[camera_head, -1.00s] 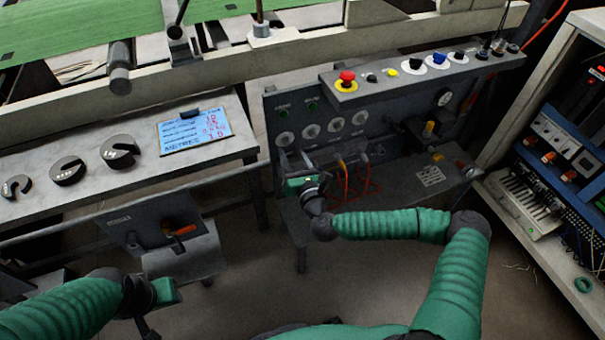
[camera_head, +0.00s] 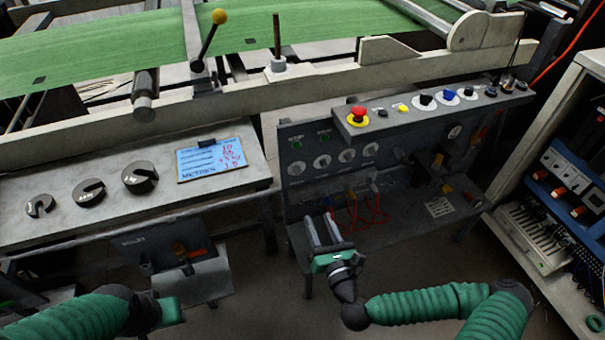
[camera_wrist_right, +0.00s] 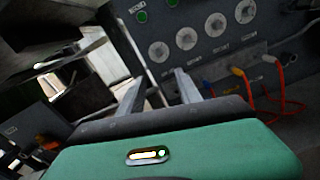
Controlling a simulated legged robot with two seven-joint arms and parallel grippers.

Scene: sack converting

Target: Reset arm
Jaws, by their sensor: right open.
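My right gripper (camera_head: 322,232) is open and empty in front of the lower left part of the grey control panel, its two pale fingers pointing away from me. In the right wrist view its fingers (camera_wrist_right: 157,92) stand apart with nothing between them. My right arm is a green ribbed sleeve coming in from the lower right. My left arm comes in at the lower left. Its green gripper body (camera_head: 171,308) shows only in part, and its fingers cannot be made out.
The control panel (camera_head: 300,175) has dials, red cables (camera_head: 352,215) and a top ledge with a red emergency button (camera_head: 358,116). A bench (camera_head: 110,225) with slotted black weights and a blue card (camera_head: 211,160) stands left. An equipment rack (camera_head: 575,100) stands right. Open floor lies between the bench and panel.

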